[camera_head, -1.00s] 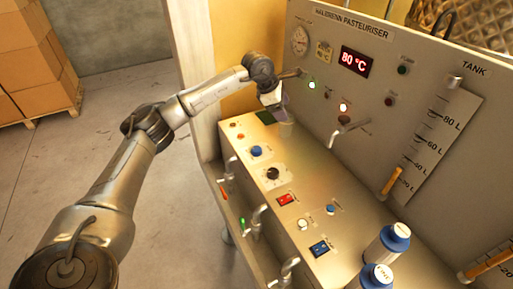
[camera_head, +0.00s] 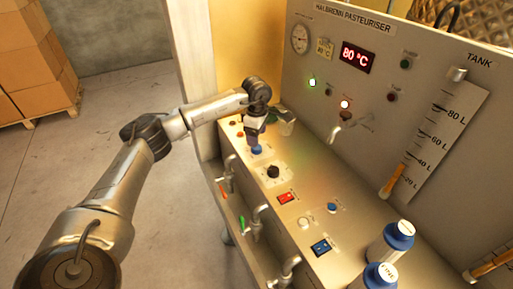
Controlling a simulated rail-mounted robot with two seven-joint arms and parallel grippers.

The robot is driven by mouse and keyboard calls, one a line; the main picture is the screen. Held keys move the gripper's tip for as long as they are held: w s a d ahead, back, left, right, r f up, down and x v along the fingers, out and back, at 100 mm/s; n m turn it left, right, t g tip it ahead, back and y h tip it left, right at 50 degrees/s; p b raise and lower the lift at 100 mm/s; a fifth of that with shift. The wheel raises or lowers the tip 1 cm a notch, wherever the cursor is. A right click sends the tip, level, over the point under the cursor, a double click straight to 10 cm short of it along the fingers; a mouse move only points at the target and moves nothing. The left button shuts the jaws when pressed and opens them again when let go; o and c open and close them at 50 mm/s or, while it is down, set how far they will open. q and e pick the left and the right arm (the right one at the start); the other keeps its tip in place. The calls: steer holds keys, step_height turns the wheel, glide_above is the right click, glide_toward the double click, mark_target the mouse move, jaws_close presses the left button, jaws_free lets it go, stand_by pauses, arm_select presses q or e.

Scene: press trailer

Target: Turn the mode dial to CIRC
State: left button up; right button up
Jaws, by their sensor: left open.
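A black round dial (camera_head: 273,171) sits on a pale marked plate on the sloping console. Its lettering is too small to read, so I cannot confirm it is the mode dial or tell its setting. A blue knob (camera_head: 257,150) sits just behind it on the console. My left gripper (camera_head: 255,140) is open, pointing down over the blue knob, behind the black dial. I cannot tell whether the fingers touch the blue knob. My right gripper is out of view.
The console also holds a red switch (camera_head: 286,197), a blue switch (camera_head: 320,247) and small buttons. Taps (camera_head: 259,219) stick out along its front. The upright panel with an 80 °C display (camera_head: 355,58) rises behind. Two blue-capped bottles (camera_head: 390,243) stand at the right.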

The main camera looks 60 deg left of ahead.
arm_select(q)
steer(key=shift+f+b, duration=0.35)
steer(key=shift+f, duration=2.2)
steer(key=c, duration=0.9)
